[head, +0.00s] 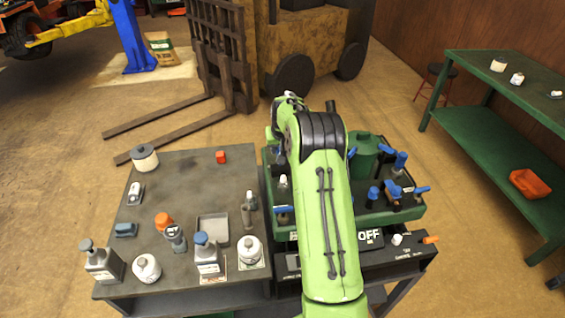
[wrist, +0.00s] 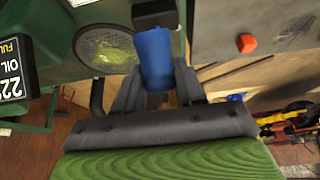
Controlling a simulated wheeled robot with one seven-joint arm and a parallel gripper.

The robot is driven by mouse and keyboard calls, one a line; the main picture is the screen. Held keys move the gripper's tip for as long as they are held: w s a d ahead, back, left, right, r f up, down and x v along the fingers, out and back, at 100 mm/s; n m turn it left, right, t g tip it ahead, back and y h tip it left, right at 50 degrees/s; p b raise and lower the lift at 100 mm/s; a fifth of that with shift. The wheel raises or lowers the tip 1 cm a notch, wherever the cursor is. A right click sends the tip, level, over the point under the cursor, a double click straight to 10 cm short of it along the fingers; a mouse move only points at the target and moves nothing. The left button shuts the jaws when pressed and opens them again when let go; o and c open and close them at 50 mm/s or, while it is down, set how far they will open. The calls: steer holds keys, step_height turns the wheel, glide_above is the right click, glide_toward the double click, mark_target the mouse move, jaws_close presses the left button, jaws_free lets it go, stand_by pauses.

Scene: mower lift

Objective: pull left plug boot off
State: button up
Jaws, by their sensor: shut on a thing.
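In the wrist view my gripper (wrist: 156,72) is shut on a blue plug boot (wrist: 153,50), with a dark finger on either side of it. The boot stands out past the fingertips, beside a green machine body with a round lens (wrist: 108,48). I cannot tell whether the boot is still seated on its plug. In the head view my green arm reaches over the green machine (head: 405,213) and hides my gripper and the held boot. Other blue-topped parts (head: 401,161) show right of the arm.
A grey bench (head: 180,185) with bottles, a tray (head: 213,229) and a small red block (head: 221,157) stands left. An "OFF" panel (head: 369,238) lies at the machine's front. A green shelf (head: 490,120) stands right. A forklift (head: 310,40) is behind, with open floor around.

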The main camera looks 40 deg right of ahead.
steer(key=shift+w+d+p, duration=0.35)
steer(key=shift+w+p, duration=0.4)
steer(key=shift+p, duration=0.25)
steer(key=shift+o, duration=0.2)
steer(key=shift+w+d+f+p, duration=0.15)
steer(key=shift+w+d+p, duration=0.1)
steer(key=shift+w+p, duration=0.3)
steer(key=shift+w+d+f+p, duration=0.1)
steer(key=shift+w+d+p, duration=0.1)
steer(key=shift+w+p, duration=0.25)
steer(key=shift+w+d+f+p, duration=0.25)
steer(key=shift+w+p, duration=0.05)
steer(key=shift+w, duration=0.1)
steer(key=o, duration=0.7)
steer(key=shift+c, duration=0.2)
steer(key=shift+r, duration=0.15)
step_height(320, 180, up, 7)
steer(key=p, duration=0.4)
